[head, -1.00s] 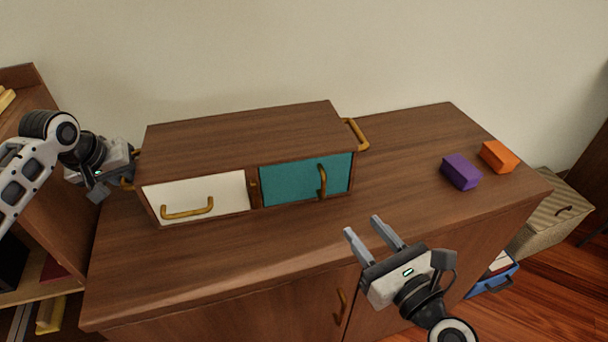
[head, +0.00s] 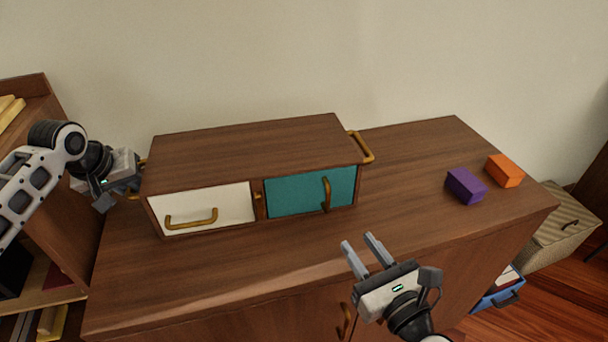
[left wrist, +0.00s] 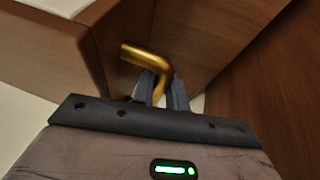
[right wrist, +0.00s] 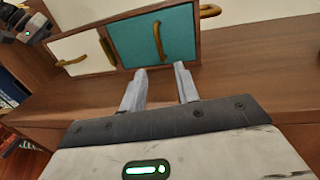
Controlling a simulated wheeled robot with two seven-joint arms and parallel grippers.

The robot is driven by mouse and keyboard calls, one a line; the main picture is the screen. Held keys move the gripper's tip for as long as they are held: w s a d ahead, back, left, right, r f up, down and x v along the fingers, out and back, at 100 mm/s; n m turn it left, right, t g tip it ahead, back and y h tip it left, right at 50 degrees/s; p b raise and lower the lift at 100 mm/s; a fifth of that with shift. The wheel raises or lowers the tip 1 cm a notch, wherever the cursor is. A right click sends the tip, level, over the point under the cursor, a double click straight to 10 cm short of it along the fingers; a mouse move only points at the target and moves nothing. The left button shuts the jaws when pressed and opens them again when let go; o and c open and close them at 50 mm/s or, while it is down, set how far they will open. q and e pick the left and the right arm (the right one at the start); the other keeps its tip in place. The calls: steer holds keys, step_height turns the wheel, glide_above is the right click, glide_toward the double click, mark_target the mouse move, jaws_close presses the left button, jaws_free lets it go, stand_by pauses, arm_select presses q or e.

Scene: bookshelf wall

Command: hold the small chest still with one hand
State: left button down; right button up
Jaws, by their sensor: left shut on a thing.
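The small chest (head: 250,147) is a brown wooden box on top of a cabinet, with a white drawer (head: 235,204) at left and a teal drawer (head: 295,194) at right, both flush in the front. Each drawer has a brass handle. My left gripper (head: 130,190) is at the chest's left end. In the left wrist view its fingers are shut on the brass side handle (left wrist: 150,60) there. My right gripper (head: 358,256) is open and empty, in front of the chest below the teal drawer. The right wrist view shows its fingers apart, pointing toward the teal drawer (right wrist: 165,35).
A purple block (head: 465,186) and an orange block (head: 505,171) sit on the right of the cabinet top (head: 410,190). A brass side handle (head: 364,150) is on the chest's right end. A bookshelf stands at left; a striped box (head: 560,225) and a blue bin are on the floor at right.

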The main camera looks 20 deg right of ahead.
mark_target(329, 204)
steer(key=w, duration=0.3)
steer(key=w+a, duration=0.1)
steer(key=w, duration=0.6)
steer(key=shift+w+a, duration=0.25)
steer(key=shift+w, duration=0.15)
jaws_close()
